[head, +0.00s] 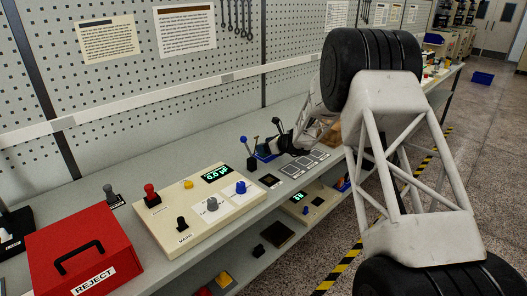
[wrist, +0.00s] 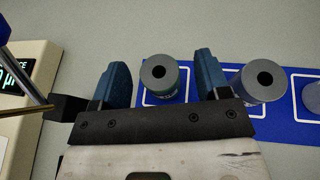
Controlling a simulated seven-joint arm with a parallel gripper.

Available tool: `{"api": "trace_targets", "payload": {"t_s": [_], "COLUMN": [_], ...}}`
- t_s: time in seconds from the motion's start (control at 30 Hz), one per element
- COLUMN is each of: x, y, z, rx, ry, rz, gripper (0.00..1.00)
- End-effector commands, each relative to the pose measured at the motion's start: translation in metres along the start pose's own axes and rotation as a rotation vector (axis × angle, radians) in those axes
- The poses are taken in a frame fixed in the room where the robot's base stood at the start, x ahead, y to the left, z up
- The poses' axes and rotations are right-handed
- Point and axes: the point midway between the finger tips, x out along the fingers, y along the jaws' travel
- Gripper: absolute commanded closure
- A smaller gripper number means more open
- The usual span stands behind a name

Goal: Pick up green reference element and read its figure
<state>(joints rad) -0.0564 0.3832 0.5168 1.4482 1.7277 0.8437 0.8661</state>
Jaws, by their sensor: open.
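In the wrist view a cylinder with a grey top, a dark centre hole and a greenish side (wrist: 160,90) stands in a white-outlined square on a blue mat (wrist: 291,130). It appears to be the green reference element; its figure is not readable. My gripper (wrist: 160,76) is open, its two blue fingers on either side of this cylinder, with a visible gap on both sides. Whether the fingertips are down at its height is hard to tell. In the head view my gripper (head: 281,141) is small and dark over the bench, and the cylinder cannot be made out.
A second grey-topped cylinder (wrist: 262,82) stands just right of my right finger, with another (wrist: 312,96) at the picture edge. A lever with a metal rod (wrist: 28,75) is close on the left. A cream meter panel (head: 150,232) and red REJECT box (head: 50,245) occupy the near bench.

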Motion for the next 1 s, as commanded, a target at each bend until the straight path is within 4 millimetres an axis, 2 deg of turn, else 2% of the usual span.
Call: {"api": "trace_targets", "payload": {"t_s": [0.17,0.67,0.77,1.0], "x": [0.0073,0.0074,0.0073,0.0074], "y": [0.0003,0.0004,0.0003,0.0003], "z": [0.0005,0.0002,0.0002,0.0001], "rx": [0.0,0.0,0.0,0.0], "ry": [-0.001,0.0,0.0,0.0], "rz": [0.0,0.0,0.0,0.0], "gripper": [0.31,0.31,0.43,0.8]}}
